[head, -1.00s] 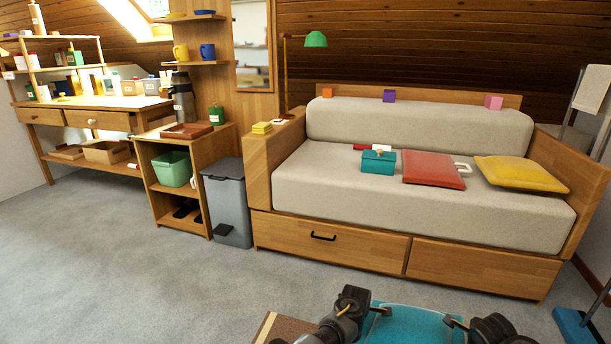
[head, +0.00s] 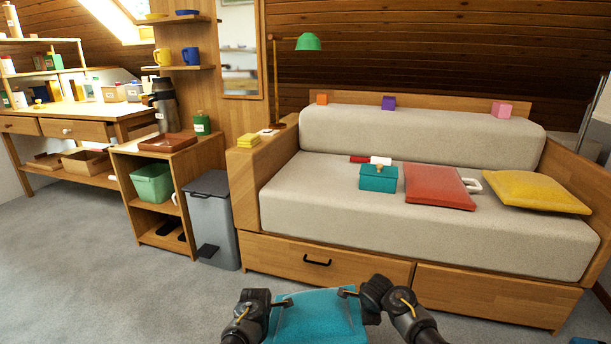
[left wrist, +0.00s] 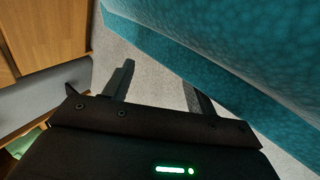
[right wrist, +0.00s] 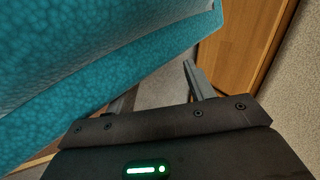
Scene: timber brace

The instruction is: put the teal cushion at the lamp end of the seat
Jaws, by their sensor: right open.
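The teal cushion (head: 316,322) is in front of the seat at the bottom of the head view, between my two grippers. My left gripper (head: 284,302) is at its left edge, with its fingers apart; the cushion (left wrist: 225,70) passes close by them in the left wrist view. My right gripper (head: 347,292) is open at the right edge; one finger shows in the right wrist view, and the cushion (right wrist: 90,70) covers much of that view. The seat (head: 310,195) is bare at its left end, below the green lamp (head: 308,42).
A teal box (head: 378,180), a red cushion (head: 435,188) and a yellow cushion (head: 535,191) lie on the seat's middle and right. A wooden armrest (head: 262,155) bounds the left end, with yellow blocks (head: 249,140) on it. A grey bin (head: 212,220) stands left of the seat.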

